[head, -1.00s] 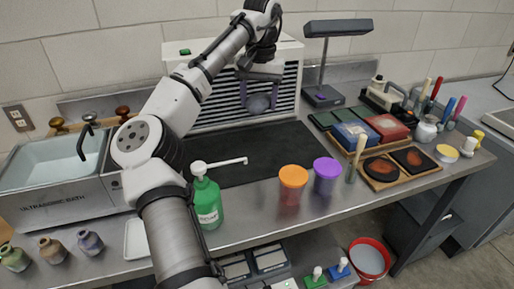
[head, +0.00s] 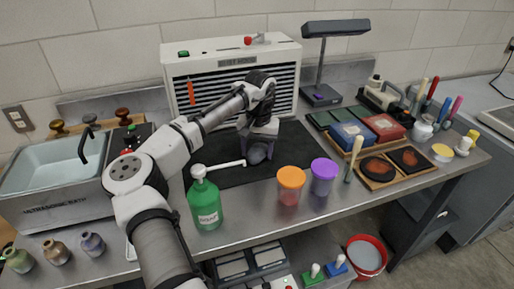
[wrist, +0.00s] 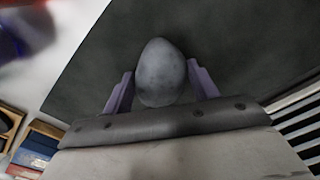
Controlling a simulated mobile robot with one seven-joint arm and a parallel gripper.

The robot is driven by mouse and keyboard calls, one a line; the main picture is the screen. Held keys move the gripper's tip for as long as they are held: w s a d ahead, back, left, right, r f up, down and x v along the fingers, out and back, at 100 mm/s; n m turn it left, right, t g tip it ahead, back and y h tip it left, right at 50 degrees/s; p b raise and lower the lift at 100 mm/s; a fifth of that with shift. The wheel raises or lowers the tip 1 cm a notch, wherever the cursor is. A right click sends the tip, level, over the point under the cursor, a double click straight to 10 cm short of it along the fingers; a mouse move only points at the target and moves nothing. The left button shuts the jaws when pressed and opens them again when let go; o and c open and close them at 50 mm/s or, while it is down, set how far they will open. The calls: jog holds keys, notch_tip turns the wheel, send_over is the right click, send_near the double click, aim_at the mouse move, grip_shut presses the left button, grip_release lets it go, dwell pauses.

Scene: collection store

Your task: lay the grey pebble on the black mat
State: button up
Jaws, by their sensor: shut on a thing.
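The grey pebble (wrist: 161,72) is a smooth egg-shaped stone between the two purple fingers of my gripper (wrist: 161,88) in the wrist view. My gripper is shut on it. In the head view the pebble (head: 257,154) shows below my gripper (head: 257,148), over the black mat (head: 220,174). The mat is flat and dark on the steel bench, in front of the slatted white unit, and it fills the background behind the pebble in the wrist view (wrist: 90,70). I cannot tell whether the pebble touches the mat.
A green pump bottle (head: 206,205) stands at the mat's front edge, its spout reaching over the mat. The white slatted unit (head: 200,68) is behind. The mat's left part looks bare.

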aim_at(258, 149)
jog(key=o, duration=1.3)
jog(key=shift+f, duration=0.1)
jog(key=shift+o, duration=0.2)
notch_tip(258, 149, up, 12)
jog(key=b, duration=0.2)
jog(key=shift+d, duration=0.2)
